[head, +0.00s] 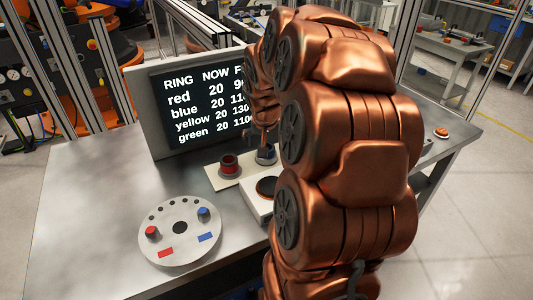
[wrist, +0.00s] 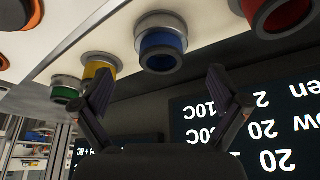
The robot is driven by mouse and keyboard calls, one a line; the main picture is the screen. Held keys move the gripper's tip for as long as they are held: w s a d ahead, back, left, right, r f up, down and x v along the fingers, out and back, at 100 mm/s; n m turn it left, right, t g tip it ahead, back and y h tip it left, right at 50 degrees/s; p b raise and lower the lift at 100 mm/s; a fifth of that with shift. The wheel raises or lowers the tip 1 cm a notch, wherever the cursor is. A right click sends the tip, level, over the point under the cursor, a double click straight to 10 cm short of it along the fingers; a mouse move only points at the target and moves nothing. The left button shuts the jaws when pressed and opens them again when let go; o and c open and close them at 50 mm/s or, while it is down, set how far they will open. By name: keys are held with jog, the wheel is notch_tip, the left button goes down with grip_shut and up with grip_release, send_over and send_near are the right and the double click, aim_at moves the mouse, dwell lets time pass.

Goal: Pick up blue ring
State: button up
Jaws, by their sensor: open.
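The blue ring (wrist: 163,52) sits on a grey stand on a pale board, between the red and yellow rings in the wrist view, which is upside down. In the head view the blue ring (head: 266,154) is partly hidden by my gripper and arm. My gripper (wrist: 160,78) is open, its two fingers apart, with the blue ring showing between and beyond the tips. Nothing is held. In the head view my gripper (head: 264,138) is just above the blue ring; contact cannot be made out.
A red ring (wrist: 283,16), a yellow ring (wrist: 100,66) and a green ring (wrist: 66,88) stand in the same row. A screen (head: 200,105) stands behind. A round panel with knobs (head: 180,230) lies front left. A white block (head: 257,208) lies in front.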

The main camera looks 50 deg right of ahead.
jog(key=shift+p+x, duration=0.55)
jog(key=shift+x, duration=1.9)
jog(key=shift+a, duration=0.15)
jog(key=c, duration=1.6)
jog(key=shift+c, duration=0.2)
